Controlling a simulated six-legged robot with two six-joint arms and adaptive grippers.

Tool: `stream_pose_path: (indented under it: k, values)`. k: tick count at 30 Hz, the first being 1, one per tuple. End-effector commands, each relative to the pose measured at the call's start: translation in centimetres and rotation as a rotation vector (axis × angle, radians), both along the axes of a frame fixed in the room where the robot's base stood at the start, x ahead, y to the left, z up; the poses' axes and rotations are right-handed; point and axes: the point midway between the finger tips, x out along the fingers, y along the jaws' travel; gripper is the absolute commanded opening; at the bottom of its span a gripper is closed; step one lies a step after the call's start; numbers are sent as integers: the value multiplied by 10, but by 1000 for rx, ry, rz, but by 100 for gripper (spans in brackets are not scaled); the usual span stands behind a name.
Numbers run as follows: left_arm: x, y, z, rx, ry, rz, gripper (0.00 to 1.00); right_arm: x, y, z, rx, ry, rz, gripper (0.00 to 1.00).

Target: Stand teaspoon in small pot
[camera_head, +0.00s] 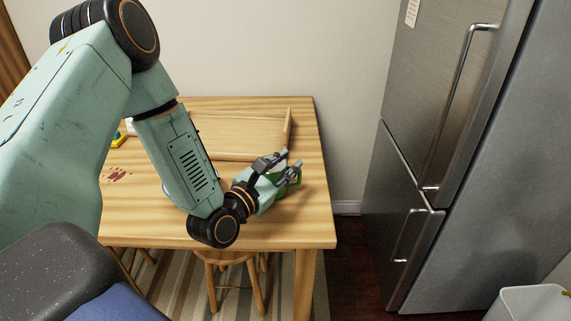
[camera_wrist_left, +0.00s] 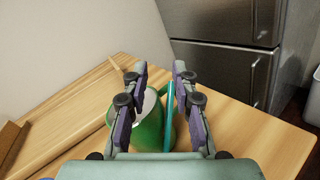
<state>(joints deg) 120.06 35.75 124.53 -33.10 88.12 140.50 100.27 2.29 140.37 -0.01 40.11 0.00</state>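A green pot (camera_wrist_left: 149,132) with a pale inside stands on the wooden table in the left wrist view. A thin teal upright piece, which looks like the teaspoon (camera_wrist_left: 169,112), shows at the pot's right side. I cannot tell whether it is inside the pot or in front of it. My left gripper (camera_wrist_left: 160,72) is open, with its fingers apart on either side of the teal piece and the pot. In the head view the left gripper (camera_head: 291,161) is over the table's right part and hides most of the pot (camera_head: 295,180). My right gripper is not in view.
A wooden tray (camera_head: 240,137) lies at the back of the table (camera_head: 290,225). Dark red marks (camera_head: 118,175) show on the left. A stool (camera_head: 228,257) is under the front edge. A steel fridge (camera_head: 440,150) stands to the right, with a pale bin (camera_head: 528,303) near it.

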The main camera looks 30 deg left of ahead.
Motion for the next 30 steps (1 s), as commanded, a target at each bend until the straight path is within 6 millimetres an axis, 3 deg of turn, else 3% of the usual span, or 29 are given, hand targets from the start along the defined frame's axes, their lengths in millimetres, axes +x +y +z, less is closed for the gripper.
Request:
stream_pose_path:
  k: [13,30]
  values:
    - [-1,0,6,-1,1,0,30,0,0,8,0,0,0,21]
    - [-92,6,6,-4,4,5,30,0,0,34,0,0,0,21]
